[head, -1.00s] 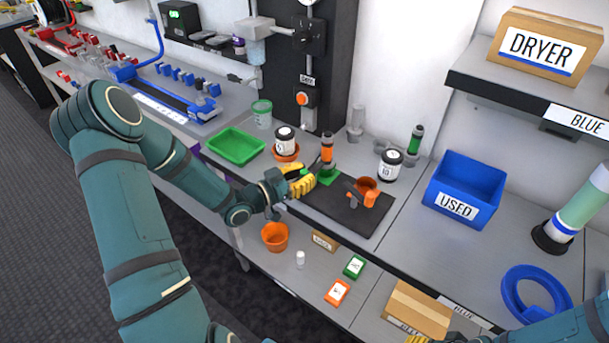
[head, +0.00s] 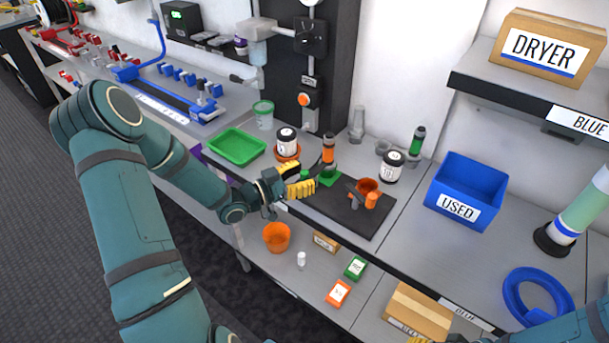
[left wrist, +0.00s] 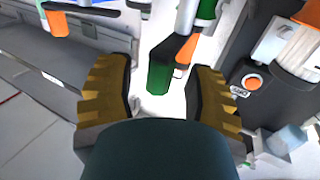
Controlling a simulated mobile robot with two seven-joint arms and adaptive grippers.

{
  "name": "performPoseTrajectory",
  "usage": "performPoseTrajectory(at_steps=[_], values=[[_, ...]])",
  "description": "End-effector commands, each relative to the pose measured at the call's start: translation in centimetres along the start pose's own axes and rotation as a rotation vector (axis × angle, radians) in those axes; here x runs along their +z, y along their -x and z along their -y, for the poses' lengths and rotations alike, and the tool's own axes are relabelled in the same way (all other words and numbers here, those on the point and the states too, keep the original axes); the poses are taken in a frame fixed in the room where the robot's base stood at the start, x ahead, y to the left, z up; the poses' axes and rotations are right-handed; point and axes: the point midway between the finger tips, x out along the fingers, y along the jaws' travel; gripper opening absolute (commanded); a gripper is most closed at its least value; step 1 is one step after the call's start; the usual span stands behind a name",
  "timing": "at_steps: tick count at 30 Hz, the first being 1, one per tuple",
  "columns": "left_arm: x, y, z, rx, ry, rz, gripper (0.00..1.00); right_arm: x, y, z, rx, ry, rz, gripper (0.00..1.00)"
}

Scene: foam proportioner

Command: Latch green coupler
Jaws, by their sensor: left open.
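The green coupler shows in the head view as a green base (head: 328,177) at the back of the black mat, below an upright orange-and-black cylinder (head: 328,150). My left gripper (head: 296,179) is open just left of it, its yellow fingers spread. A small green piece shows by the fingers. In the left wrist view, a green grip (left wrist: 158,79) on a black lever (left wrist: 174,48) lies between the open fingers of my left gripper (left wrist: 160,95), apart from both. How the lever sits on the coupler is partly hidden. Only a yellow bit of my right gripper (head: 418,340) shows at the bottom edge.
An orange coupler-like part (head: 368,188) stands on the black mat (head: 345,215). Labelled jars (head: 391,166) (head: 287,141), a green tray (head: 237,147) and a blue USED bin (head: 465,192) stand nearby. An orange cup (head: 276,237) is on the lower shelf.

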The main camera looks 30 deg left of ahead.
Motion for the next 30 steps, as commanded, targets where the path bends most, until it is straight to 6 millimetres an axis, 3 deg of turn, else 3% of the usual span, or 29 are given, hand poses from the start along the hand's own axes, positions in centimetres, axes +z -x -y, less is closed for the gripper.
performPoseTrajectory(at_steps=[15, 21, 30], values=[[0.0, 9.4, 0.1, -0.003, 0.0, 0.003, 0.53, 0.0, 0.0, 0.0, 0.0, 0.0, 0.0, 0.47], [0.0, 11.1, 0.0, -0.001, -0.001, 0.001, 0.53, 0.0, 0.0, 0.0, 0.0, 0.0, 0.0, 0.47], [0.0, 11.4, 0.0, 0.0, 0.0, 0.0, 0.53, 0.0, 0.0, 0.0, 0.0, 0.0, 0.0, 0.47]])
